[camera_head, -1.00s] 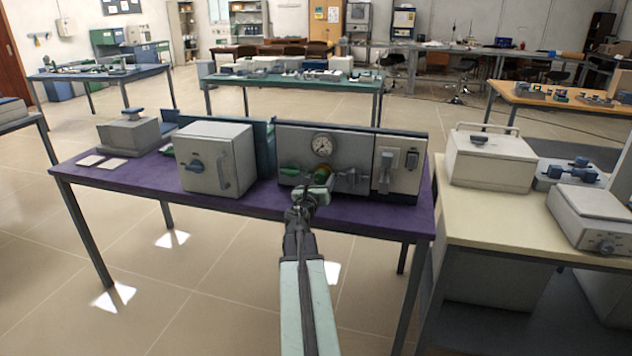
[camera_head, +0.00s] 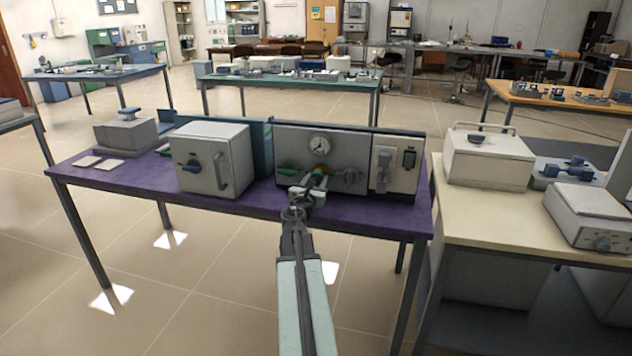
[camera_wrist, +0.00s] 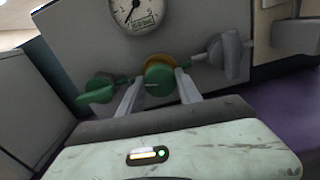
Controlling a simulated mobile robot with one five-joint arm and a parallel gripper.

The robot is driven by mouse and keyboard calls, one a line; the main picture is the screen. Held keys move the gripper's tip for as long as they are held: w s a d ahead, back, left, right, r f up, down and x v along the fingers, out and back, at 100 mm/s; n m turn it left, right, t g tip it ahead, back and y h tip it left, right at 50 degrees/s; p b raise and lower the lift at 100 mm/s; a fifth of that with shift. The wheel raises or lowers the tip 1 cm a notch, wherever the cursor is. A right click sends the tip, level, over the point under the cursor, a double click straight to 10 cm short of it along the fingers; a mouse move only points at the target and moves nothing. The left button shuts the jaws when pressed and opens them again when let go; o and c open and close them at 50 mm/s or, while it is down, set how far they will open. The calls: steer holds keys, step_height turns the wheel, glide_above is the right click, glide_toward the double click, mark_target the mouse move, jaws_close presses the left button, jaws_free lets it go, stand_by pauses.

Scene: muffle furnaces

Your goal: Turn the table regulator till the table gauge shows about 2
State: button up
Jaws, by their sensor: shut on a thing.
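The table gauge (camera_head: 319,144) is a round white dial on the grey panel; it also shows cut off at the top of the wrist view (camera_wrist: 137,10). Its dark needle slants down to the left there; the figures are too small to read surely. The table regulator is a round green knob with a brass collar (camera_wrist: 159,74), below the gauge. My gripper (camera_wrist: 160,88) is shut on this knob, with one pale finger on each side. In the head view my gripper (camera_head: 309,190) partly hides the knob.
A green lever handle (camera_wrist: 98,90) sits close left of the regulator and a grey valve handle (camera_wrist: 231,54) close right. A grey furnace box (camera_head: 212,160) stands left on the purple table (camera_head: 120,183). A cream table (camera_head: 480,210) adjoins at right.

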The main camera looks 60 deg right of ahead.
steer(key=m, duration=1.2)
steer(key=shift+s+f+m, duration=0.1)
steer(key=shift+m, duration=0.3)
stand_by(0.3)
steer(key=o, duration=1.4)
steer(key=shift+c, duration=0.2)
steer(key=shift+a, duration=0.1)
